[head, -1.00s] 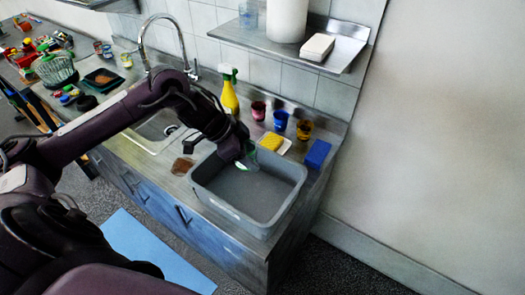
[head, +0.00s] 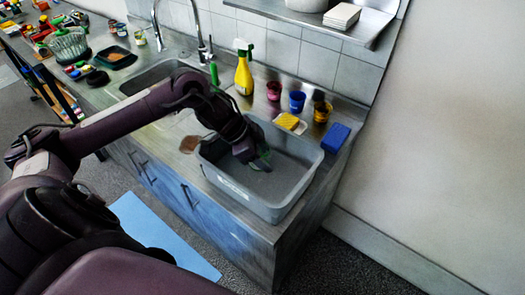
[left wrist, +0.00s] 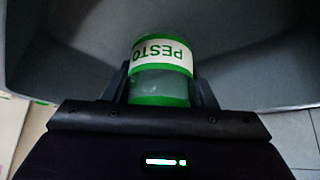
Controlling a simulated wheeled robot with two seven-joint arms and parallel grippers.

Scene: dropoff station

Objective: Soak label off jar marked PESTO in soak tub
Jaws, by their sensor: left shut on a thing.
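My left gripper (head: 258,160) reaches down into the grey soak tub (head: 250,199) on the counter. In the left wrist view my left gripper (left wrist: 162,88) is shut on the jar (left wrist: 160,92), with a finger on each side. The jar has green bands and a white label reading PESTO, upside down in that view. I cannot tell whether the jar touches the tub's floor. My right gripper is not in view.
Behind the tub stand a yellow spray bottle (head: 244,75) and several small cups, one of them blue (head: 297,101). A yellow sponge (head: 288,121) and a blue block (head: 335,137) sit by the rim. The sink (head: 150,77) is to the left. The tub's right part is clear.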

